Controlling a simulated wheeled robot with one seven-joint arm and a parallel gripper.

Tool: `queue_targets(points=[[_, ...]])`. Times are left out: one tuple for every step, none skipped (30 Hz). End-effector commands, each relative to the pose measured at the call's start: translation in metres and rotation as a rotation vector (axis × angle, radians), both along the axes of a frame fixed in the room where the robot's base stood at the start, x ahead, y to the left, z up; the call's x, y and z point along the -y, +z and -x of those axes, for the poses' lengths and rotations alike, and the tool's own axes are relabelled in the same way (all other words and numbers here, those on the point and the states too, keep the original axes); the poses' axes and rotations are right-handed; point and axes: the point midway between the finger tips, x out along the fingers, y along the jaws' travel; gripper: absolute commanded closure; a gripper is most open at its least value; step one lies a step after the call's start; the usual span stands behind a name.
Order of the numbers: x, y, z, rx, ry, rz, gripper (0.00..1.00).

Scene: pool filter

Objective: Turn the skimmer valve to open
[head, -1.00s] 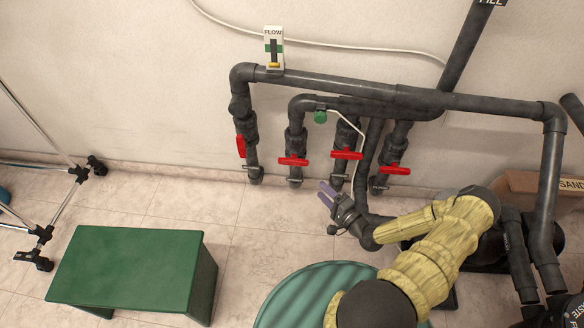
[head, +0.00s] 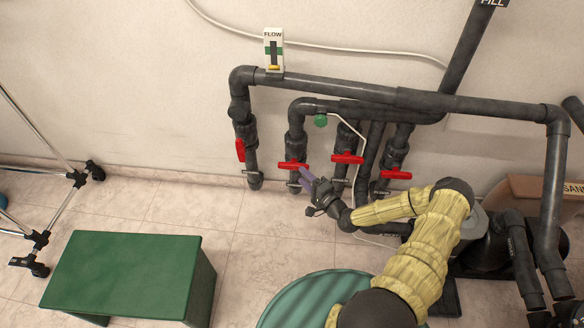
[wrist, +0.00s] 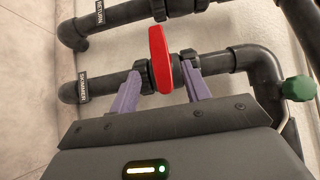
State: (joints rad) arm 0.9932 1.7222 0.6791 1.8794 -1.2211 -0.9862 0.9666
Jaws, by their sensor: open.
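The skimmer valve has a red handle (head: 293,165), set crosswise to its dark vertical pipe, second from the left in the row. In the wrist view the same handle (wrist: 161,62) crosses the pipe that carries the SKIMMER label (wrist: 83,87). My gripper (head: 304,176) is open just in front of this valve. In the wrist view its purple fingers (wrist: 161,75) stand on either side of the red handle, with visible gaps. I cannot tell how far the fingertips are from the handle in depth.
The pipe labelled RETURN (wrist: 99,12) runs beside; its red handle (head: 240,150) lies along its pipe. Two other red handles (head: 347,158) (head: 396,175) sit crosswise to the right. A green knob (head: 320,121) is above. A green bench (head: 125,270) stands at front left.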

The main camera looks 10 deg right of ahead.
Motion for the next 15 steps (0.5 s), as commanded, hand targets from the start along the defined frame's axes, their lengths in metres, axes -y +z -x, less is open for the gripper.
queue_targets(points=[[-0.005, -0.002, -0.009, 0.002, 0.001, -0.001, 0.53], [-0.008, -0.002, -0.013, 0.002, 0.001, -0.001, 0.53], [-0.011, -0.002, -0.02, 0.002, 0.002, -0.001, 0.53], [-0.013, -0.002, -0.024, 0.001, 0.002, 0.0, 0.53], [-0.015, -0.002, -0.029, 0.001, 0.001, 0.0, 0.53], [-0.019, -0.002, -0.035, 0.002, 0.001, 0.0, 0.53], [-0.021, -0.002, -0.04, 0.002, 0.002, -0.001, 0.53], [-0.023, -0.002, -0.044, 0.0, 0.001, -0.001, 0.53], [-0.026, -0.002, -0.049, 0.001, 0.001, 0.0, 0.53], [-0.028, -0.002, -0.053, 0.001, 0.001, 0.0, 0.53], [-0.029, -0.001, -0.056, 0.002, 0.001, -0.001, 0.53], [-0.031, -0.001, -0.059, 0.001, 0.0, 0.0, 0.53], [-0.031, -0.001, -0.062, 0.0, 0.0, 0.0, 0.53], [-0.032, -0.001, -0.063, 0.0, 0.0, -0.001, 0.53], [-0.033, -0.001, -0.065, -0.001, 0.0, 0.0, 0.53]])
